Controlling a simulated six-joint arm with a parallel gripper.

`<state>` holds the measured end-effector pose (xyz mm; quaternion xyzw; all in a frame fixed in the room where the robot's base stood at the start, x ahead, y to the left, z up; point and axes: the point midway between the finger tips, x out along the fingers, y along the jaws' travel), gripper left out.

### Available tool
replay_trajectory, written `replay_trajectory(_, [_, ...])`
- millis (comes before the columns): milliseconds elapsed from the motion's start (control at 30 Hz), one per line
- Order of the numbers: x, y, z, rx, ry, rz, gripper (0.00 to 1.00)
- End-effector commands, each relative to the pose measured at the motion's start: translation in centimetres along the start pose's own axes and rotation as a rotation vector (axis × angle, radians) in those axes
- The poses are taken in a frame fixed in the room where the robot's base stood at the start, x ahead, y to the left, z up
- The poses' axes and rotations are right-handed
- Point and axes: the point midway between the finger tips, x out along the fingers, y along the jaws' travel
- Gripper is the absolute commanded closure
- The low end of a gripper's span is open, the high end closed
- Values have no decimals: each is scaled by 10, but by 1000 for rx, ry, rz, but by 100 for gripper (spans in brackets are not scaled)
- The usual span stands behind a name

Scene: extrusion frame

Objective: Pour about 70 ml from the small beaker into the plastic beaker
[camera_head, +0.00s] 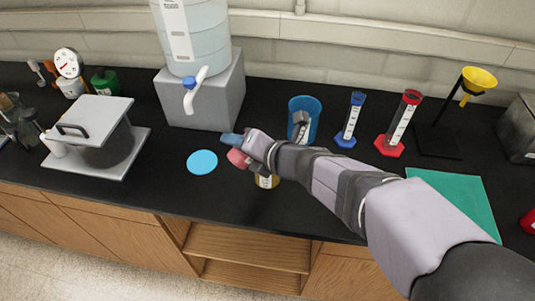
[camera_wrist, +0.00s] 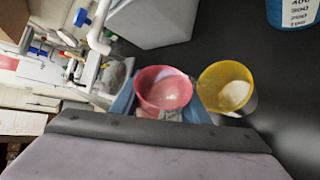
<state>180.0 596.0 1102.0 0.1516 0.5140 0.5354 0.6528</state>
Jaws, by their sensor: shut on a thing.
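My gripper (camera_head: 238,149) is shut on a small red beaker (camera_head: 238,158), with blue fingertips on either side of it. In the wrist view the red beaker (camera_wrist: 164,88) shows its open rim and a pale pinkish inside; its liquid level and exact tilt are unclear. A yellow beaker (camera_head: 267,182) stands on the counter just right of the held one, partly hidden by my arm. The wrist view shows the yellow beaker (camera_wrist: 225,88) with something whitish inside, close beside the red one. A larger blue beaker (camera_head: 305,107) with graduations stands farther back; it also shows in the wrist view (camera_wrist: 292,12).
A light blue disc (camera_head: 202,162) lies on the black counter left of my gripper. A water dispenser (camera_head: 200,88) stands behind. Blue (camera_head: 351,120) and red (camera_head: 399,124) graduated cylinders and a yellow funnel (camera_head: 478,80) are to the right. A hotplate-like device (camera_head: 95,140) is left.

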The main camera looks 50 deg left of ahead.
Motion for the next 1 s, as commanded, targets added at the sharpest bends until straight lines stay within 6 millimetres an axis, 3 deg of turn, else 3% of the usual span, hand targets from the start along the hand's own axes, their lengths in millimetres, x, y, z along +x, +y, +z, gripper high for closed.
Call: replay_trajectory(1000, [3,-3,-4,106,46,43,85])
